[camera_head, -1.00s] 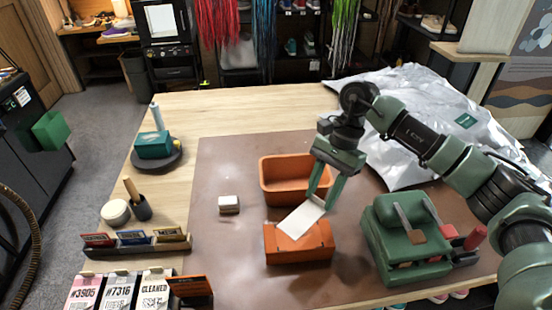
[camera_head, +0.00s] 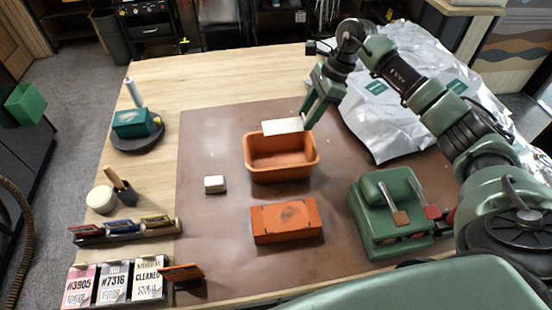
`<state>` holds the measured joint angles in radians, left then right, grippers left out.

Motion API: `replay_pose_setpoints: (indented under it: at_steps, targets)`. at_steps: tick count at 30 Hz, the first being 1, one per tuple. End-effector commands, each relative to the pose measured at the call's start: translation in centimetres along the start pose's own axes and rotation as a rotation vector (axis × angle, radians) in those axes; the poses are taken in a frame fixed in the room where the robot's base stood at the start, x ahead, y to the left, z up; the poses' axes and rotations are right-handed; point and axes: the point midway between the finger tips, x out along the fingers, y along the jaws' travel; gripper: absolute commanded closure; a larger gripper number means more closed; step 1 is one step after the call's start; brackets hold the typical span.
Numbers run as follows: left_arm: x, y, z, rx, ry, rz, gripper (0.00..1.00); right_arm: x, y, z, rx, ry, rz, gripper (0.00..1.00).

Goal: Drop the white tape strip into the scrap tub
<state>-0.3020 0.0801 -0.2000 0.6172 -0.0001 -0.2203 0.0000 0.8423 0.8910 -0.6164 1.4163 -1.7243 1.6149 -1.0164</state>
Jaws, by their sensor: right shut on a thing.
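The white tape strip (camera_head: 284,126) is held in my right gripper (camera_head: 308,124). The gripper is shut on the strip's right end. The strip sticks out to the left, over the far rim of an open orange tub (camera_head: 282,172), which I take to be the scrap tub. The tub looks empty inside. The strip's exact height above the rim is hard to tell. My left gripper is not in view.
An orange block (camera_head: 286,221) sits in front of the tub. A green tool holder (camera_head: 392,215) stands right of it. A small white block (camera_head: 214,184) lies to the left. A silver sheet (camera_head: 400,100) covers the back right. Card racks (camera_head: 125,232) stand front left.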

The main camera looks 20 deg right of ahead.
Motion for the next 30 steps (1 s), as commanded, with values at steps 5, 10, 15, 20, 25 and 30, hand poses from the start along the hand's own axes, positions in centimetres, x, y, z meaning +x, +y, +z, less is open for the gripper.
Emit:
replay_pose_setpoints:
  at_steps: [5, 10, 15, 20, 25, 30]
  targets:
    - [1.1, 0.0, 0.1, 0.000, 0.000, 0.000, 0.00, 2.1, 0.0, -0.8, 0.001, -0.002, 0.000, 0.97]
    - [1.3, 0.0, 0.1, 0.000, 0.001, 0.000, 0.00, 2.7, 0.0, -1.1, -0.001, -0.001, 0.000, 0.97]
    - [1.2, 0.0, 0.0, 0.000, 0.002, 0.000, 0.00, 2.6, 0.0, -1.1, -0.001, -0.001, 0.000, 0.97]
    - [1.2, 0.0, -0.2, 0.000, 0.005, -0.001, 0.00, 2.6, 0.0, -1.1, -0.001, -0.001, 0.000, 0.35]
    - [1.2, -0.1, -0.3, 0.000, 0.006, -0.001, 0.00, 2.6, 0.0, -1.1, -0.001, -0.001, 0.000, 0.35]
    - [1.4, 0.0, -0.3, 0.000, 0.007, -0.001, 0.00, 2.3, -0.1, -1.1, -0.001, -0.001, -0.002, 0.35]
